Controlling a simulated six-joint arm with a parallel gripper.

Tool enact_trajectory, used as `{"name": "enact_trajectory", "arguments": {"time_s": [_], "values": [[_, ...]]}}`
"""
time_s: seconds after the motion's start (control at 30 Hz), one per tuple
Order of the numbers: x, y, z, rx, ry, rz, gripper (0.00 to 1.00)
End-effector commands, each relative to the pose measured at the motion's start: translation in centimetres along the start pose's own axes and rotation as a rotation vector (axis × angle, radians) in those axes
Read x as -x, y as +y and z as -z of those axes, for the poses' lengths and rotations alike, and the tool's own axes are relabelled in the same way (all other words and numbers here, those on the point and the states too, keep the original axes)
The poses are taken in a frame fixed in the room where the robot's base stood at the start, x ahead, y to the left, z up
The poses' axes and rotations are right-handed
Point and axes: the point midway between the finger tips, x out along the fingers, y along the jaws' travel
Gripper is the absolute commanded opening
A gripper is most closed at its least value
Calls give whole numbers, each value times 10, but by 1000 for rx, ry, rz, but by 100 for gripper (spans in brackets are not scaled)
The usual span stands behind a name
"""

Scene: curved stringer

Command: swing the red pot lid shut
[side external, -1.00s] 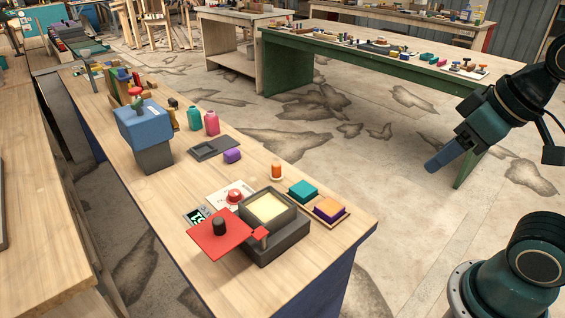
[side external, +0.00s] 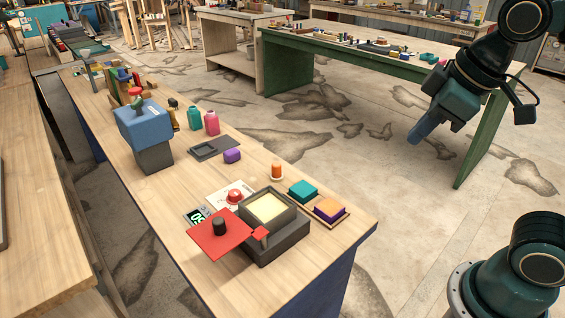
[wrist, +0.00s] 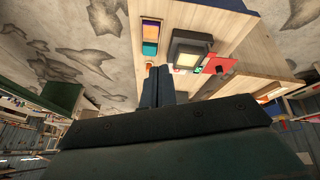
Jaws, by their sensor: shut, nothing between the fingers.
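The red pot lid (side external: 219,237) is a flat red square plate with a dark knob (side external: 219,226). It is swung out to the left of the square dark grey pot (side external: 277,238), joined at a red corner piece (side external: 260,232). The pot's pale yellow inside shows uncovered. In the wrist view the pot (wrist: 190,50) is beyond my fingertips, with the lid (wrist: 220,65) at its right, partly hidden. My gripper (side external: 414,138) is shut and empty, in the air over the floor, well to the right of the table and higher than the pot. My fingers (wrist: 162,72) also show closed in the wrist view.
A red button (side external: 235,196) and a small display (side external: 197,216) stand just behind the lid. Teal (side external: 303,189) and orange-purple (side external: 329,208) blocks sit right of the pot, with an orange bottle (side external: 277,170) behind. Bare wood lies left of the lid.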

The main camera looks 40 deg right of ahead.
Motion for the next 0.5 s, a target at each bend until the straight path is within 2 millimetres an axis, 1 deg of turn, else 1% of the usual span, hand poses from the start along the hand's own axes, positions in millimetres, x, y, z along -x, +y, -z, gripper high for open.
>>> {"name": "enact_trajectory", "arguments": {"time_s": [0.03,0.27,0.37,0.5], "values": [[-2,-2,13,70,-14,7,0],[-13,-11,64,387,-62,28,0],[-20,-20,85,525,-82,40,0],[-32,-36,114,719,-108,59,0]]}}
